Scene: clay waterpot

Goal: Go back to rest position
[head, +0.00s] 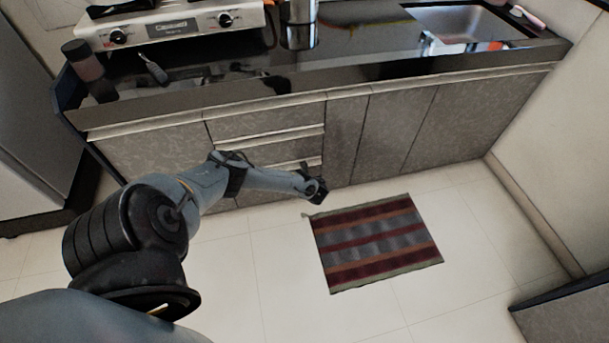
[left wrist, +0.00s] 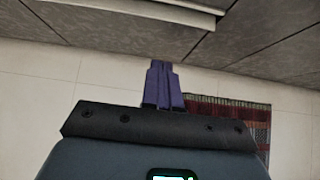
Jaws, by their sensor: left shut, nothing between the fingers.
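My left arm comes in from the left in the head view. Its gripper (head: 316,190) hangs in front of the cabinet drawers, above the floor near the mat's upper left corner. In the left wrist view the two fingers of my left gripper (left wrist: 162,70) are pressed together, with nothing between them. My right gripper is in neither view. No clay waterpot can be made out.
A striped mat (head: 375,243) lies on the tiled floor and also shows in the left wrist view (left wrist: 235,118). Cabinets (head: 400,135) carry a dark counter (head: 370,45) with a stove (head: 170,27), a steel container (head: 298,25) and a sink (head: 465,24). The floor around the mat is clear.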

